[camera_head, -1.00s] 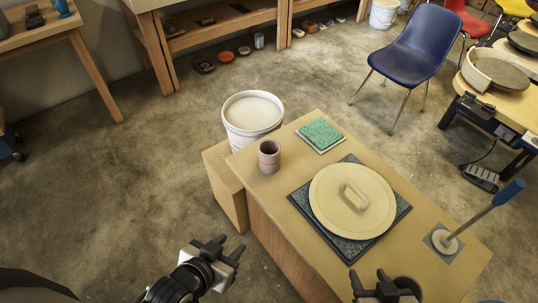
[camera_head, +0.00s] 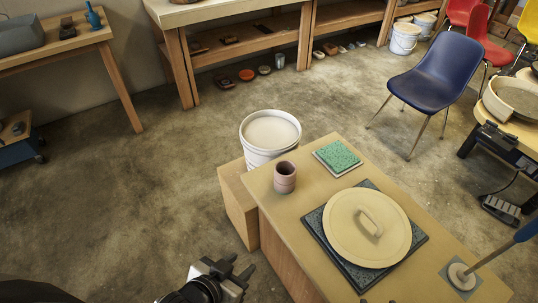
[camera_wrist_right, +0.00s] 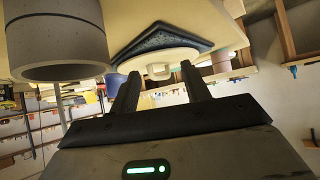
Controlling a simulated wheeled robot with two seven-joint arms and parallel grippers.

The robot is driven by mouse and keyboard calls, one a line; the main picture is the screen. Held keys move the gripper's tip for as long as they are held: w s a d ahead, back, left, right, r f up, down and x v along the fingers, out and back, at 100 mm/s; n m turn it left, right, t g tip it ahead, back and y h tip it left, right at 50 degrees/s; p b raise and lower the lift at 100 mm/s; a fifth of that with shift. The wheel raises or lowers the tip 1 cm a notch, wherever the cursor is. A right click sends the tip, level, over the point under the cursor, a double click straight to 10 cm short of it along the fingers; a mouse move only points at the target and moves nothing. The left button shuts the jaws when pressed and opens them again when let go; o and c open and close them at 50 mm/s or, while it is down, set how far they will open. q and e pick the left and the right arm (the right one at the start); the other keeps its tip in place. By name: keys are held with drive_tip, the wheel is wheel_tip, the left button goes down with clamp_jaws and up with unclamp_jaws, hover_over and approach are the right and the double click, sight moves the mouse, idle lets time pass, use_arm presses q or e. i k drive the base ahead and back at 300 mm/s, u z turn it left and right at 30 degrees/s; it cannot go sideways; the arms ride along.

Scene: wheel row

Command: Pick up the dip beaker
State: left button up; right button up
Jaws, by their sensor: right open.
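A pinkish-brown cup (camera_head: 285,177), which fits the dip beaker, stands upright on the left part of the worktable (camera_head: 300,225), beside the white bucket. A similar brownish shape (camera_wrist_right: 219,62) shows small in the right wrist view. My right gripper (camera_wrist_right: 155,82) is open with nothing between its fingers, well short of that cup. A grey hollow cylinder (camera_wrist_right: 58,35) is close to the camera at upper left there. My left gripper (camera_head: 240,264) is open and empty at the bottom of the head view, off the table's near-left side.
A white bucket (camera_head: 270,135) of pale liquid stands behind the cup. A round lid (camera_head: 368,228) on a dark slab (camera_head: 325,240), a green-topped tile (camera_head: 337,158) and a blue-handled tool (camera_head: 485,262) occupy the table. A blue chair (camera_head: 432,82) stands beyond; floor at left is clear.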

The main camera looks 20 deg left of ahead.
sight(285, 170)
drive_tip(key=k, duration=0.5)
drive_tip(key=u, duration=1.1)
drive_tip(key=i, duration=1.05)
drive_tip(key=z, duration=0.2)
